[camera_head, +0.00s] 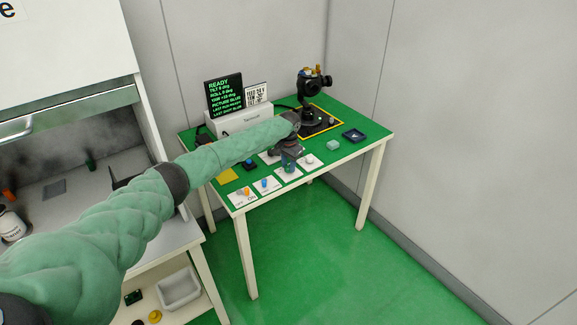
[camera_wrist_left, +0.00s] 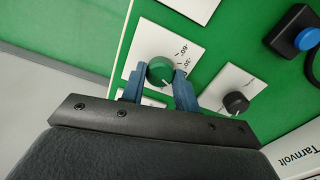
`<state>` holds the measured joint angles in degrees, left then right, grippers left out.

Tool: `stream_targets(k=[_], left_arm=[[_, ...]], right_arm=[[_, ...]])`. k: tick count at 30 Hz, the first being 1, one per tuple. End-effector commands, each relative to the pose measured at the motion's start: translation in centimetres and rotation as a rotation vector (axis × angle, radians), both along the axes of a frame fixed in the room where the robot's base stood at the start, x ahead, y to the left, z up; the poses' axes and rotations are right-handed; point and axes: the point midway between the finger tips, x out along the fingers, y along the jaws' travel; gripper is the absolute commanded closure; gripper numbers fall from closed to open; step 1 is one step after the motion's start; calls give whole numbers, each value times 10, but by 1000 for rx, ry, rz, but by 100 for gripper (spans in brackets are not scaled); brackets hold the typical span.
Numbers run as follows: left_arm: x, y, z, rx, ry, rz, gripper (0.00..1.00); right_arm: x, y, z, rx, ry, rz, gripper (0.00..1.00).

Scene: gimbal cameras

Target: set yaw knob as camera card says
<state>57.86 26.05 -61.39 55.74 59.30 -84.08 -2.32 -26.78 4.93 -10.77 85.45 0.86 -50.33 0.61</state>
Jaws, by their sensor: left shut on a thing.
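My left gripper (camera_wrist_left: 160,85) has its blue fingers closed around a green knob (camera_wrist_left: 159,70) on a white plate (camera_wrist_left: 140,47). Scale marks show beside the knob and a light pointer line is on its face; the numbers are too small to read surely. In the head view my left gripper (camera_head: 289,164) is down at the row of plates and hides the knob. My right gripper is out of view.
Other plates carry an orange knob (camera_head: 246,191), a blue knob (camera_head: 266,183) and a pale knob (camera_head: 309,159). A black knob (camera_wrist_left: 236,102) and a blue button (camera_wrist_left: 307,38) lie near my gripper.

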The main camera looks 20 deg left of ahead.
Motion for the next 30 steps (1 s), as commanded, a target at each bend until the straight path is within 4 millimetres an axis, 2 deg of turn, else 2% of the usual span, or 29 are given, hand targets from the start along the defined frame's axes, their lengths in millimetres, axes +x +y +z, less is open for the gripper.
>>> stream_targets(k=[11, 23, 24, 27, 30], left_arm=[[0, 1, 0, 0, 0, -127, 92], [0, 1, 1, 1, 0, -136, 92], [0, 1, 1, 1, 0, -136, 68], [0, 1, 1, 1, 0, -136, 48], [0, 1, 0, 0, 0, -136, 48]], right_arm=[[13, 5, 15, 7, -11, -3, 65], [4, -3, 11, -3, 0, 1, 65], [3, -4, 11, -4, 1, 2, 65], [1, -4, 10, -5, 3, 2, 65], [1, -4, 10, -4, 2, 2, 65]])
